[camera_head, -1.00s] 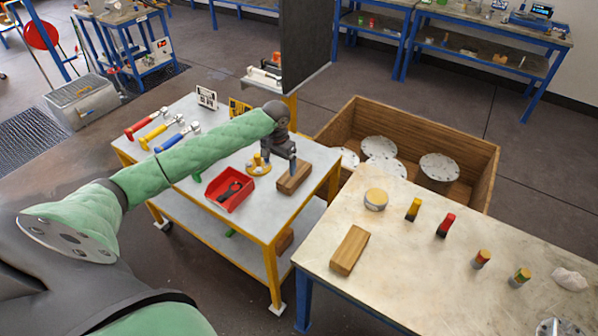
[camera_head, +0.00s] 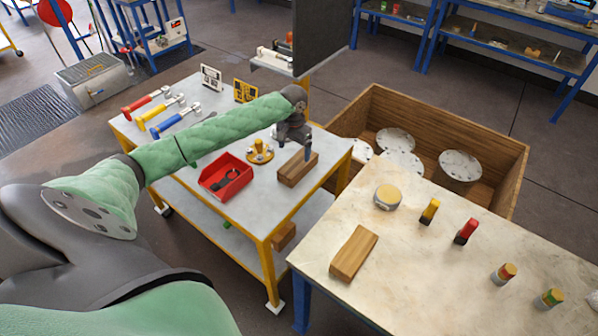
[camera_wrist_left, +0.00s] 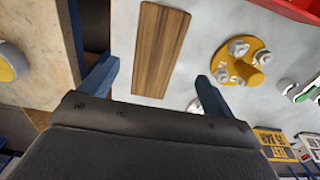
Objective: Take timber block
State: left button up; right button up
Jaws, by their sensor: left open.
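A brown timber block (camera_head: 298,169) lies on the grey top of the yellow-framed cart, near its right edge. My left gripper (camera_head: 294,150) is just above and behind the block, pointing down. In the left wrist view the gripper (camera_wrist_left: 155,85) is open, and the block (camera_wrist_left: 158,50) lies ahead between the lines of its two fingers, with nothing held. A second timber block (camera_head: 354,253) lies on the worktable at the right. A third block (camera_head: 284,236) sits on the cart's lower shelf. My right gripper is not in view.
A yellow flanged part (camera_head: 260,152) and a red bin (camera_head: 226,177) with a dark tool stand close left of the block. A wooden crate (camera_head: 515,180) with several flanges is behind the worktable (camera_head: 420,275). A dark panel (camera_head: 325,35) rises behind the cart.

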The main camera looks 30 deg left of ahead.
aim_at(297, 163)
pick_arm(q)
jog(key=shift+f, duration=0.7)
jog(key=shift+f+p, duration=0.3)
jog(key=shift+f, duration=0.65)
jog(key=f+p, duration=0.2)
jog(key=f, duration=0.1)
jog(key=f+p, duration=0.1)
jog(key=shift+w+d+f, duration=0.2)
jog(key=shift+w+d, duration=0.1)
jog(key=shift+w, duration=0.05)
jog(key=shift+f, duration=0.65)
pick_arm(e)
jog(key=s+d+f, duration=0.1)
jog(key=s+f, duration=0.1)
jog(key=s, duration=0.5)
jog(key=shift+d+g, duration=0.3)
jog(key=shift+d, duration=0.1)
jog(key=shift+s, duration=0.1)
pick_arm(q)
jog(key=c, duration=1.3)
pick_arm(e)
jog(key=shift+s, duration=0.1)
pick_arm(q)
jog(key=shift+o, duration=0.2)
jog(key=shift+r, duration=0.1)
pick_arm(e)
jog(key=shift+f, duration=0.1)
